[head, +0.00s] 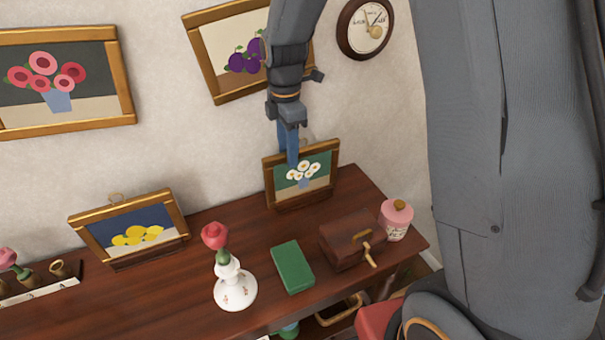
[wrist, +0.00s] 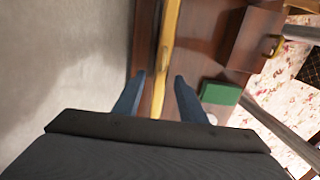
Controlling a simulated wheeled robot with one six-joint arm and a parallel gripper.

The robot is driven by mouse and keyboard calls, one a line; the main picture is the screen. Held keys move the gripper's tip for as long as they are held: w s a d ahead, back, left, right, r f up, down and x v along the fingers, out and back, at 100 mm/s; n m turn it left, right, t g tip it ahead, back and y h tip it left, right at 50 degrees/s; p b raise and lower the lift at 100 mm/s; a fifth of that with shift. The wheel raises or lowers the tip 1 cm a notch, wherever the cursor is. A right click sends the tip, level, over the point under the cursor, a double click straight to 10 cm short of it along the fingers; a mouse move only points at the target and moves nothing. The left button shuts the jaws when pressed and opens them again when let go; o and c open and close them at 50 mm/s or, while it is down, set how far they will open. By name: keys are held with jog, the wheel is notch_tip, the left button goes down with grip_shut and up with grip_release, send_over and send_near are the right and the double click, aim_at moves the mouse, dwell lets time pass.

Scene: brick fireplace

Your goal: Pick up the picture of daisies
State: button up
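The picture of daisies (head: 325,170) stands on the dark wooden table near the wall. It shows white daisies on green in a golden-brown frame, with a small ring at its top. My gripper (head: 291,163) points down at its top edge, and one blue finger covers part of the picture's upper left. In the wrist view the frame's top edge (wrist: 168,40) runs as a narrow golden strip between the fingers of my gripper (wrist: 160,76). The fingers are open, with a gap on each side of the strip. The picture's face is hidden in the wrist view.
A brown box (head: 345,243), a green book (head: 292,267), a pink jar (head: 396,219) and a white vase (head: 234,287) with a rose stand in front on the table (head: 190,285). A lemon picture (head: 127,228) stands to the left. A plum picture (head: 225,50) hangs behind my arm.

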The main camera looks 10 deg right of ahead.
grip_shut()
jog(key=shift+r, duration=0.1)
